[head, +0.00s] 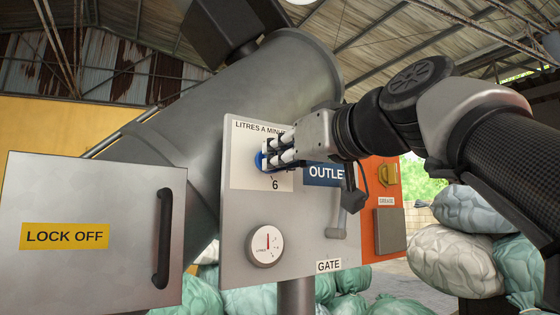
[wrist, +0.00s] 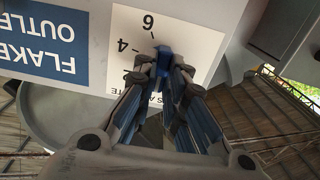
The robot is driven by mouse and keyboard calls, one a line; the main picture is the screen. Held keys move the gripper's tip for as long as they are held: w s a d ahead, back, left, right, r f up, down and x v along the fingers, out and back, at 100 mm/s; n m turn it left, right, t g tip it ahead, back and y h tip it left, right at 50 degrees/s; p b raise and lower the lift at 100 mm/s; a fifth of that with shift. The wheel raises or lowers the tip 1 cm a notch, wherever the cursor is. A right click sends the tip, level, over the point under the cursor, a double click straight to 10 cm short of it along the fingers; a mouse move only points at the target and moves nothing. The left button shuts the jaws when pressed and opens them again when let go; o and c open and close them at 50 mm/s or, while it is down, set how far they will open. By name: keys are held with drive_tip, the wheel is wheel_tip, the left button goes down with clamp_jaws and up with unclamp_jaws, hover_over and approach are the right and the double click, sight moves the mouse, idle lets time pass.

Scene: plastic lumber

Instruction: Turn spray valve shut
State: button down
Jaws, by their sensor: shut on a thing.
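The spray valve is a blue knob (head: 259,161) on a white dial plate (head: 245,180) marked "LITRES A MINUTE", on the upright grey panel. In the wrist view, the blue knob (wrist: 163,58) shows between my fingertips, with the figures 6 and 4 beside it, upside down. My gripper (head: 275,153) reaches in from the right and is shut on the knob; its fingers also show in the wrist view (wrist: 162,76). The fingers hide much of the knob and the rest of the scale, so I cannot tell its exact setting.
A gauge (head: 266,246) and a grey handle (head: 345,212) sit lower on the panel, near the "GATE" label. A blue "OUTLET" sign (head: 318,175) is close under my gripper. A "LOCK OFF" door (head: 95,270) stands left. Filled sacks (head: 455,260) lie right.

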drive_tip(key=c, duration=1.6)
unclamp_jaws()
drive_tip(key=shift+c, duration=0.2)
drive_tip(key=v, duration=0.7)
drive_tip(key=shift+s, duration=0.2)
drive_tip(key=shift+d, duration=0.1)
drive_tip(key=s+d+f+m+g+h, duration=0.2)
drive_tip(key=f+m+g+h, duration=0.1)
drive_tip(key=f, duration=1.2)
drive_tip(key=s+d+f+m+g+h, duration=0.1)
drive_tip(key=s+f+m+g+h, duration=0.15)
drive_tip(key=f, duration=1.15)
drive_tip(key=s+d+f+g+h, duration=0.1)
drive_tip(key=s+d+f, duration=0.1)
drive_tip(key=s+f, duration=0.3)
drive_tip(key=s+d+f+m+g+h, duration=0.1)
drive_tip(key=s+f, duration=0.3)
drive_tip(key=f, duration=0.9)
drive_tip(key=s+d+f+g+h, duration=0.2)
drive_tip(key=s+f, duration=0.3)
drive_tip(key=f, duration=0.4)
drive_tip(key=shift+s+d+f+g, duration=0.35)
drive_tip(key=shift+d+g, duration=0.1)
drive_tip(key=shift+d, duration=0.45)
